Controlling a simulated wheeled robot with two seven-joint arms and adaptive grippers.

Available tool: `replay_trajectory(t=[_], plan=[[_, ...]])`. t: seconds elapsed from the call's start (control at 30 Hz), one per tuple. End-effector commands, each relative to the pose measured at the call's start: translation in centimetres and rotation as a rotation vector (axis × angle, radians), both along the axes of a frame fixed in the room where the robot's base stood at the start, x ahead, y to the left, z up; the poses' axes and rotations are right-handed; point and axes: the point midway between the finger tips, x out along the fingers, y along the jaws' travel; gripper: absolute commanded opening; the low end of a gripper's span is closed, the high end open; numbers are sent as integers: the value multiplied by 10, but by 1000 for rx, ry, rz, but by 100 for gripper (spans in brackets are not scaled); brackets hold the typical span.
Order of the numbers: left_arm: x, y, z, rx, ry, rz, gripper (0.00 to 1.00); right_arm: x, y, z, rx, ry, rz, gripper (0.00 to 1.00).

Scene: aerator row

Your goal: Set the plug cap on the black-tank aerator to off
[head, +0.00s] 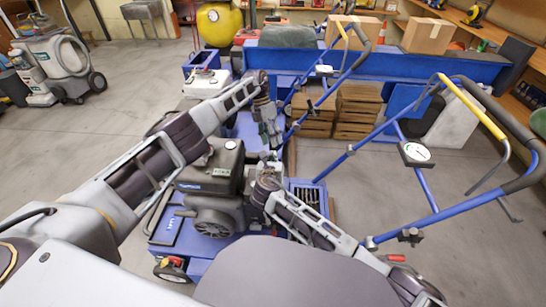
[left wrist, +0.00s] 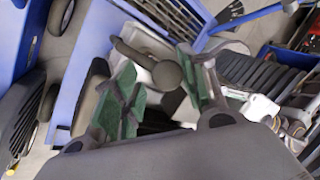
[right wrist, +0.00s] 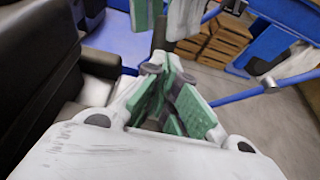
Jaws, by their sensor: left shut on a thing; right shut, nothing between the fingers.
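The black-tank aerator (head: 212,168) stands low in the middle of the head view, its black tank and engine facing me. My left gripper (head: 271,138) is at the right side of its engine. In the left wrist view its green-padded fingers stand either side of a dark rounded piece (left wrist: 167,75) with a bent grey lead, which looks like the plug cap; it is shut on this. In the right wrist view a dark post-like piece (right wrist: 160,33) shows between the left fingers. My right gripper (right wrist: 170,97) is shut and empty just below. The plug seat is hidden.
A white-tank aerator (head: 206,82) stands behind. Blue handle frames (head: 425,185) with gauges rise at the right, close to both arms. Wooden crates (head: 357,112) stand behind them. Floor is open at the far left.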

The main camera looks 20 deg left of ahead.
Motion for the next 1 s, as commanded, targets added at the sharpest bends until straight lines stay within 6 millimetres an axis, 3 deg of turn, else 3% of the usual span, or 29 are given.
replay_trajectory(t=[0.4, 1.0], plan=[[-4, -1, -5, 0, 11, -6, 0, 23, 4, -9, 1, 0, -1, 0], [-4, -1, -5, 1, 10, -6, 0, 28, 6, -5, 1, -1, 0, 0]])
